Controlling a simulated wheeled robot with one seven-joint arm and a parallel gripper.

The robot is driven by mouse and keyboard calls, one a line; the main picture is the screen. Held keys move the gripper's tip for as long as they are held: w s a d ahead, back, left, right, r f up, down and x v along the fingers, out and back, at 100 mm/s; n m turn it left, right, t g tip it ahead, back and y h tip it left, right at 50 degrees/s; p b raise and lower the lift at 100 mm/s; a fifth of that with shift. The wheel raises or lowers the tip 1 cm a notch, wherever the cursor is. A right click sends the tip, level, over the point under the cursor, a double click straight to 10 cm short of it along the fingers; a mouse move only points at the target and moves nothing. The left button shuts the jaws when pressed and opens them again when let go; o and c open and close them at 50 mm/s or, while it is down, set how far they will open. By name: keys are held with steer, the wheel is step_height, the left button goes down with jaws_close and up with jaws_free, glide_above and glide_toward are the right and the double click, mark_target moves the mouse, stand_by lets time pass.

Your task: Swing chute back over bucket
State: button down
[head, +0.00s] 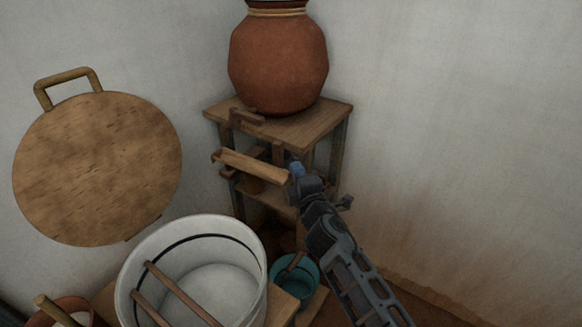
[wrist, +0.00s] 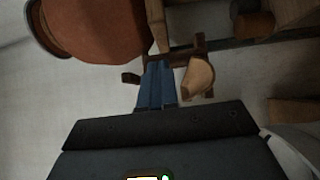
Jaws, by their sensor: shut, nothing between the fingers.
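The chute (head: 252,166) is a light wooden trough on the front of a wooden stand. In the head view it points left, and its right end is by my gripper (head: 296,169). My gripper is shut and empty. In the wrist view its blue fingers (wrist: 156,86) are beside the rounded chute end (wrist: 198,78); I cannot tell whether they touch it. A large white bucket (head: 145,245) stands below and in front of the chute's left end, with wooden sticks across it.
A clay jar (head: 278,62) stands on the wooden stand (head: 325,115), close above my gripper. A round wooden lid with a handle (head: 98,165) is at the left wall. White walls meet behind the stand. The right wall side is clear of objects.

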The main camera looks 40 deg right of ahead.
steer(key=s+d, duration=0.1)
steer(key=s, duration=0.6)
steer(key=shift+s+d+p, duration=0.25)
steer(key=shift+p, duration=0.1)
steer(key=s+a+f+m+y, duration=0.2)
steer(key=s+a, duration=0.4)
steer(key=s, duration=0.5)
steer(key=s+a+f+m+y, duration=0.1)
steer(key=s+a+m+y, duration=0.3)
steer(key=s, duration=0.7)
steer(key=s+a+r+m+g, duration=0.1)
steer(key=s+a+r+m, duration=0.2)
steer(key=s, duration=0.5)
steer(key=s+a+r+m, duration=0.4)
steer(key=s+r, duration=0.3)
steer(key=s, duration=0.2)
steer(key=shift+a+r+m+g+y, duration=0.15)
steer(key=shift+a+m+g+y, duration=0.2)
steer(key=shift+a, duration=0.25)
steer(key=shift+s, duration=0.1)
